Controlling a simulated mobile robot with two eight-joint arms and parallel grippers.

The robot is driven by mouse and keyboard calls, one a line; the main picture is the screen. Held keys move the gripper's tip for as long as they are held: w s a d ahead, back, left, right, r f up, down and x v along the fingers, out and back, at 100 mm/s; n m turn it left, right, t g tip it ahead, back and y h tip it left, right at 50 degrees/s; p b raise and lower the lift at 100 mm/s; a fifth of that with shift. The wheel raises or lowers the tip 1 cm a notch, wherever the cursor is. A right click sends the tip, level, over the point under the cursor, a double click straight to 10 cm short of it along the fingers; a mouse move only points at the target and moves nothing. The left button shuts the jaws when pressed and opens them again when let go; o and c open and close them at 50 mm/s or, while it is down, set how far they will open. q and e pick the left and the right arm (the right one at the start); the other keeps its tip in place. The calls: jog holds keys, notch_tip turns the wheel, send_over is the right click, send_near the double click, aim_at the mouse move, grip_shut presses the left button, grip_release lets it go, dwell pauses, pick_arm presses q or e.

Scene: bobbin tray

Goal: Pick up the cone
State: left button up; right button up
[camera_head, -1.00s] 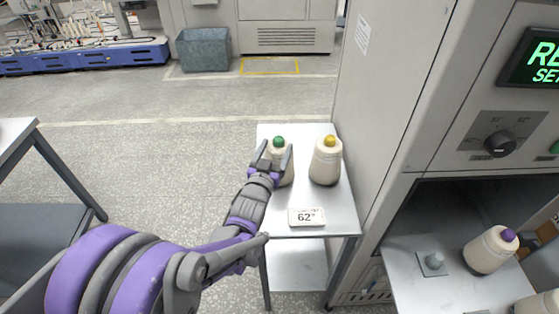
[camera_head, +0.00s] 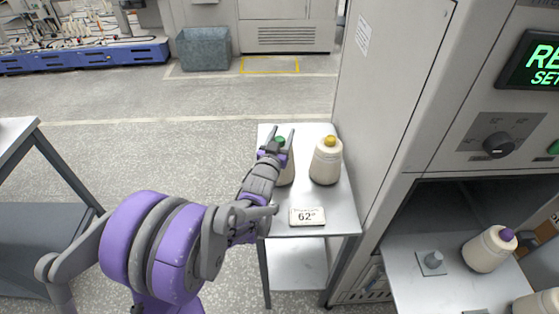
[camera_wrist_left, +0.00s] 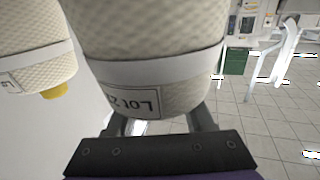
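A cream cone with a green tip (camera_head: 287,172) stands upright on the small metal table at the left. My left gripper (camera_head: 281,134) is at its top, with its two fingers spread on either side of the green tip. The fingers look open, and contact with the cone cannot be made out. In the left wrist view the cone's banded body (camera_wrist_left: 150,65), with a "LOT 2" label, fills the middle. It hides the fingertips there. A second cone with a yellow tip (camera_head: 326,163) stands just to the right. My right gripper is not in view.
The small table (camera_head: 341,208) also holds a "62°" card (camera_head: 307,217). A grey cabinet (camera_head: 395,90) rises close to its right. Open floor lies to the left.

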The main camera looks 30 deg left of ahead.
pick_arm(q)
grip_shut()
dwell(1.1)
